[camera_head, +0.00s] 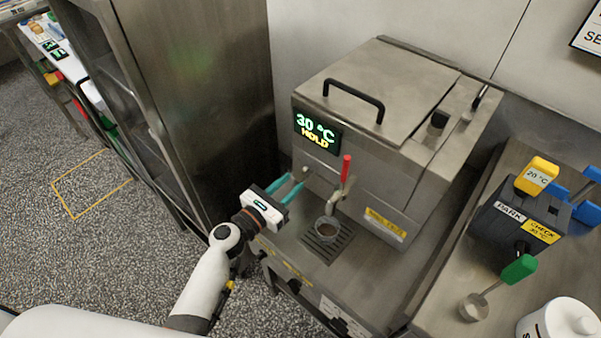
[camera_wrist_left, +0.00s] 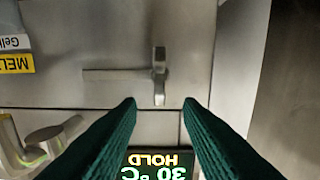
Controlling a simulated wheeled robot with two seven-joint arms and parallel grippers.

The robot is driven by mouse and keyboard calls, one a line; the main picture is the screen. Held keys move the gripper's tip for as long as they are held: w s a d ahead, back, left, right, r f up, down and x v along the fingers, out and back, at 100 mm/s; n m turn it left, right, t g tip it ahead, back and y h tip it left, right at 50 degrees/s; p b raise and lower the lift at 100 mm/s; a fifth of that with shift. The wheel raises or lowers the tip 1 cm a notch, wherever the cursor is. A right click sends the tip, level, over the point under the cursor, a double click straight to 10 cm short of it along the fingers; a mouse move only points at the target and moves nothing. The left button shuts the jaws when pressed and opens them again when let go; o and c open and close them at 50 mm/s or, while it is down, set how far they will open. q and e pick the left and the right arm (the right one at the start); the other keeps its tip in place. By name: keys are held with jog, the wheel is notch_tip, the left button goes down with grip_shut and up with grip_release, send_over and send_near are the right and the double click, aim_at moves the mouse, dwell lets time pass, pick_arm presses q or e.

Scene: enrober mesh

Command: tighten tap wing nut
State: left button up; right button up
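The steel tank (camera_head: 365,105) has a tap (camera_head: 334,202) with a red handle (camera_head: 346,168) on its front. A small metal fitting (camera_head: 306,170), apparently the wing nut, sits on the front panel left of the tap. In the left wrist view, the fitting (camera_wrist_left: 159,75) shows a short upright wing with a thin bar to one side. My left gripper (camera_head: 295,181) is open, its teal fingers pointing at the panel close to the fitting. In the wrist view the fingers (camera_wrist_left: 160,103) are apart with nothing between them. My right gripper is out of view.
A display (camera_head: 317,131) reads 30 °C HOLD. A tall steel cabinet (camera_head: 190,90) stands at the left. The right counter holds a black holder (camera_head: 510,222), a green-handled tool (camera_head: 517,270) and a white jar (camera_head: 560,322).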

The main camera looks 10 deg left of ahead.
aim_at(302, 174)
pick_arm(q)
jog(key=shift+x, duration=2.35)
grip_shut()
